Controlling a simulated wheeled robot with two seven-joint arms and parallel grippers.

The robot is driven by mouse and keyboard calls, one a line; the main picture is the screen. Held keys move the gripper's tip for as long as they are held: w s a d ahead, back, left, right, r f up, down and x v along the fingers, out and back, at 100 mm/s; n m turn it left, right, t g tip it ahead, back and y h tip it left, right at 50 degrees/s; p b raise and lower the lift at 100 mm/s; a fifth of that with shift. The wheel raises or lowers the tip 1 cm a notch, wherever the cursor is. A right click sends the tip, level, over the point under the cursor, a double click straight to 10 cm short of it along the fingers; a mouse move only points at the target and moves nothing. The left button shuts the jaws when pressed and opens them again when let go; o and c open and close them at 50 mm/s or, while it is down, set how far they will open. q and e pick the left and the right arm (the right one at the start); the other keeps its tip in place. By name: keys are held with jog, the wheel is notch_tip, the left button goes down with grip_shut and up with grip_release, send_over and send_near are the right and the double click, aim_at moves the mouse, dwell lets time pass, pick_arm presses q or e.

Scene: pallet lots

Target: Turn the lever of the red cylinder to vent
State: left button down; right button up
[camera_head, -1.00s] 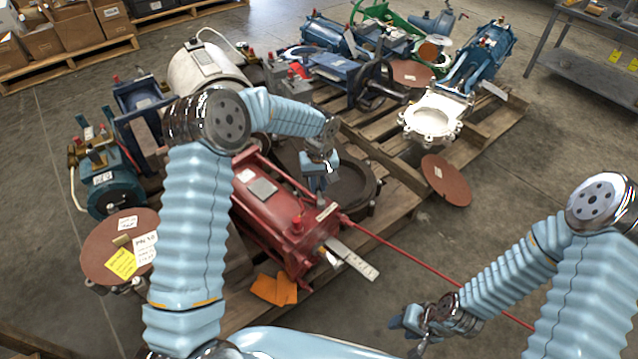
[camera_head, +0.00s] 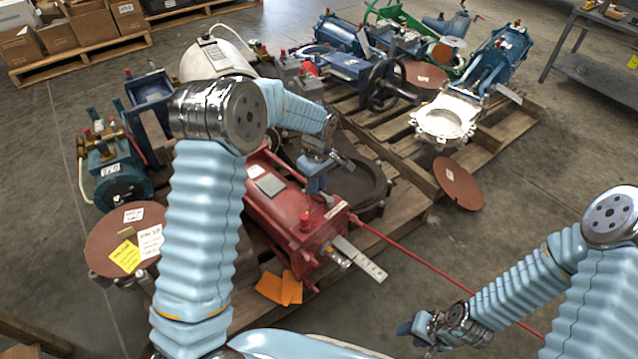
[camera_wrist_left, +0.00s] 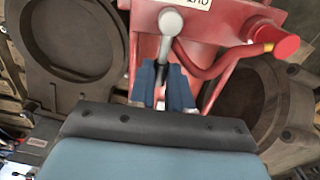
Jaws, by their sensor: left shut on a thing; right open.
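The red cylinder (camera_head: 285,210) lies on the pallet in the middle of the head view, with a red knob on its near end. Its lever (camera_wrist_left: 170,45), a silver rod with a round end, shows in the left wrist view. My left gripper (camera_head: 322,196) is at the cylinder's right side; in the left wrist view its blue fingers (camera_wrist_left: 167,88) are closed around the lever. The head view hides most of this grip, and I cannot read a vent mark. My right gripper (camera_head: 418,328) is open and empty, low over the floor, away from the cylinder.
A dark round flange (camera_head: 365,180) lies right behind the cylinder. A red rod (camera_head: 420,255) runs from the cylinder toward the lower right. Orange tags (camera_head: 280,288) and a metal plate (camera_head: 360,260) are at its near end.

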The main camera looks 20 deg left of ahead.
dwell(0.3)
pick_arm(q)
jog(key=c, duration=1.1)
grip_release()
jog(key=shift+o, duration=0.2)
jog(key=shift+r, duration=0.1)
notch_tip(320, 180, up, 14)
jog(key=p, duration=0.1)
jog(key=shift+f+p, duration=0.2)
jog(key=shift+p, duration=0.1)
jog(key=shift+w, duration=0.1)
